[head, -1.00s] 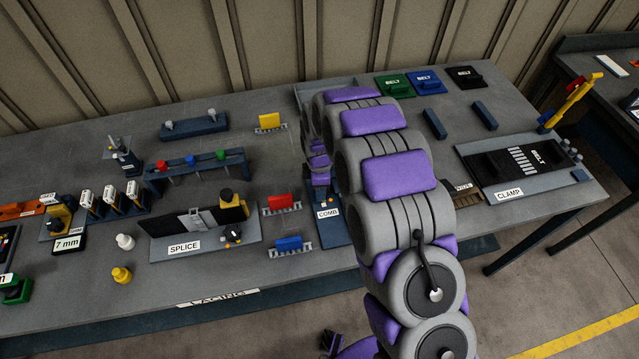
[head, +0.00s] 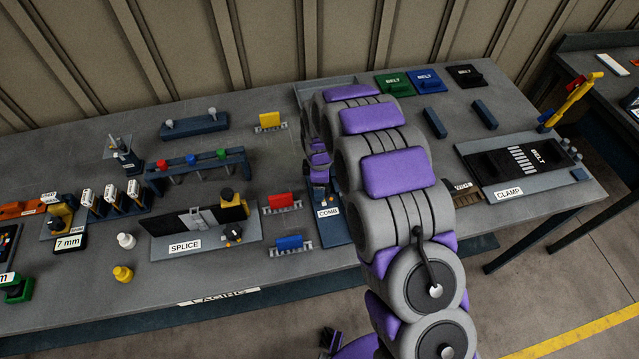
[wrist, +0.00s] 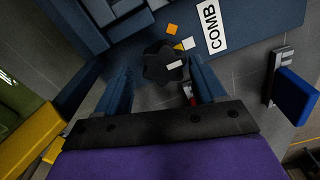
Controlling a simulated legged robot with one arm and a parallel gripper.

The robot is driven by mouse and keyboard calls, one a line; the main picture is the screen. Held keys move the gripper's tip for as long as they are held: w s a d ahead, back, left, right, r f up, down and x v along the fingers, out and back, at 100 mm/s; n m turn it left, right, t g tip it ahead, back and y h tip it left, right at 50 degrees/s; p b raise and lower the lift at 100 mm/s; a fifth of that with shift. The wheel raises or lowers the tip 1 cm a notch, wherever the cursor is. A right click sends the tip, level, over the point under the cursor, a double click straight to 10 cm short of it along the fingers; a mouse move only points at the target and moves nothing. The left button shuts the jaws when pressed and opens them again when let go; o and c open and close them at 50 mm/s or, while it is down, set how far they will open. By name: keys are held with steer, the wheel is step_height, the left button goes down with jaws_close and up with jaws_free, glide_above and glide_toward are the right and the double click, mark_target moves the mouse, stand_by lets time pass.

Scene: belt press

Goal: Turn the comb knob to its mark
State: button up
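The comb knob (wrist: 165,62) is black and lobed, with a white pointer line on its lower right side. It sits on the blue comb panel (wrist: 262,18) beside the white COMB label (wrist: 212,25). In the head view the COMB label (head: 328,212) shows, but my arm hides the knob.
Red (head: 279,201) and blue (head: 289,243) blocks on grey combs stand left of the comb panel; the blue one shows at right in the wrist view. The splice station (head: 205,228) is further left, the clamp station (head: 525,168) at right.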

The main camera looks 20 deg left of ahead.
steer(key=shift+o, duration=0.3)
steer(key=shift+s, duration=0.15)
step_height(320, 180, up, 17)
steer(key=p, duration=0.1)
steer(key=shift+p, duration=0.35)
